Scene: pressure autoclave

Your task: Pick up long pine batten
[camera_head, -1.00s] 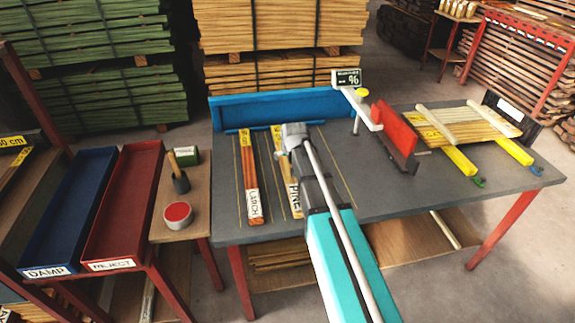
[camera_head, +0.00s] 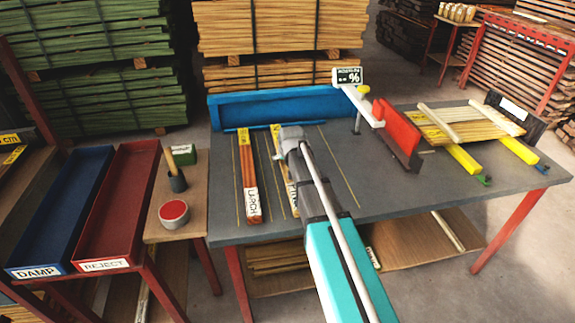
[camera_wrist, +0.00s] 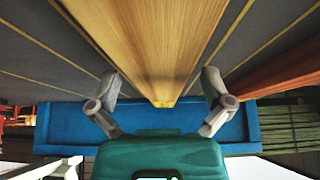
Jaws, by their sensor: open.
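The long pine batten (camera_head: 293,199) lies on the grey bench, its near label partly covered by my arm in the head view. In the wrist view the pale batten (camera_wrist: 150,35) runs from the top edge down the middle, narrowing towards the fingers. My gripper (camera_wrist: 160,84) is open, with one finger on each side of the batten's line and visible gaps between. I cannot tell how high the fingers are above the bench. In the head view my wrist hides the fingertips.
The larch batten (camera_head: 248,180) lies just left of the pine one. A blue raised trough (camera_head: 270,106) closes the bench's back. A red-faced meter stand (camera_head: 398,130) and a rack of thin strips (camera_head: 460,125) stand to the right. Damp (camera_head: 62,215) and reject (camera_head: 120,200) trays are left.

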